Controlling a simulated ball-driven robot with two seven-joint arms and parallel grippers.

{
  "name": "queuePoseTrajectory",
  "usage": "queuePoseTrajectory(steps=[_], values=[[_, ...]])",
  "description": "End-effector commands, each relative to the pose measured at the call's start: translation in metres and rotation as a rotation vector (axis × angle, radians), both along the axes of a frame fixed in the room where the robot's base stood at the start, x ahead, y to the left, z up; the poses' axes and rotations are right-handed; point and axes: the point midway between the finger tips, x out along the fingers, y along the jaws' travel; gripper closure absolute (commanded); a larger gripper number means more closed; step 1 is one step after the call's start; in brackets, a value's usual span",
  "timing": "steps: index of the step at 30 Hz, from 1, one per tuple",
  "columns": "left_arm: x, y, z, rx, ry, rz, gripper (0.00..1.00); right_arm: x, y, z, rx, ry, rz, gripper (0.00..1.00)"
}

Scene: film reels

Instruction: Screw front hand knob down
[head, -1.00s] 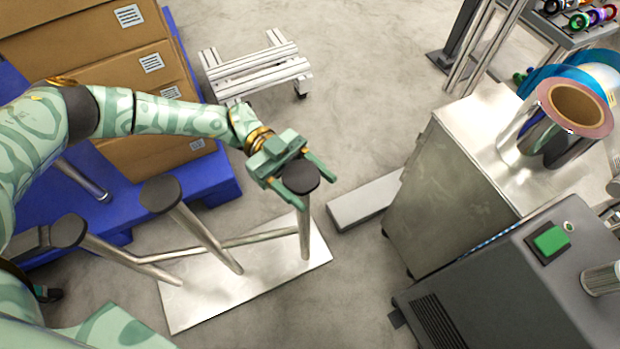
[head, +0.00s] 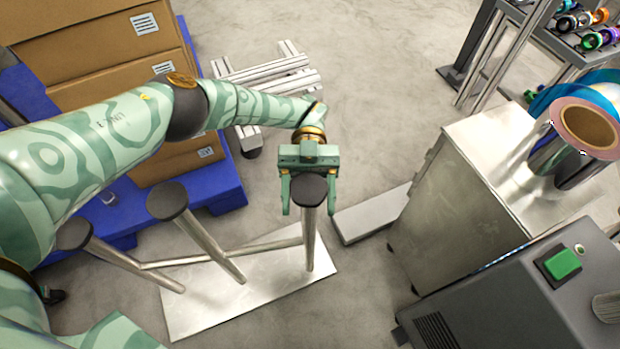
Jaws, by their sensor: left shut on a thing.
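Three posts with black round knobs stand on a silver base plate (head: 205,315). My left gripper (head: 309,205) is at the right-hand knob (head: 309,188), with one green finger on each side of it. It is shut on this knob, which sits on top of its metal post (head: 310,240). The middle knob (head: 168,201) and the left knob (head: 74,235) top tilted posts and are clear of the gripper. The knob's thread is hidden. My right gripper is not in view.
A blue pallet (head: 225,190) with cardboard boxes (head: 100,60) is at the left. A metal cabinet (head: 455,200) with film reels (head: 590,125) and a dark machine with a green button (head: 560,263) are at the right. A low slatted frame (head: 265,80) lies behind.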

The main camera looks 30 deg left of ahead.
Motion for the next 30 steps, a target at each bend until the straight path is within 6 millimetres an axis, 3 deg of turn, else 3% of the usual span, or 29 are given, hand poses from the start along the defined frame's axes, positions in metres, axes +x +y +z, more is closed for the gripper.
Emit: queuePoseTrajectory(steps=[19, 20, 21, 30], values=[[0.0016, -0.0004, 0.005, -0.006, 0.004, -0.042, 0.64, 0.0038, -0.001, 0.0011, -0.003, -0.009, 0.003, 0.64], [0.0016, -0.0004, 0.0049, -0.006, 0.004, -0.042, 0.33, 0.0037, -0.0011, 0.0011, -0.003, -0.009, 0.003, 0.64], [0.0014, -0.0004, 0.0047, -0.006, 0.004, -0.042, 0.22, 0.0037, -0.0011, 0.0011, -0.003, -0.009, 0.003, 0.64], [0.0, 0.0001, 0.0026, -0.003, 0.004, -0.045, 0.19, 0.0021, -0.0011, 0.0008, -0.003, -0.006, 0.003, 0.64]])
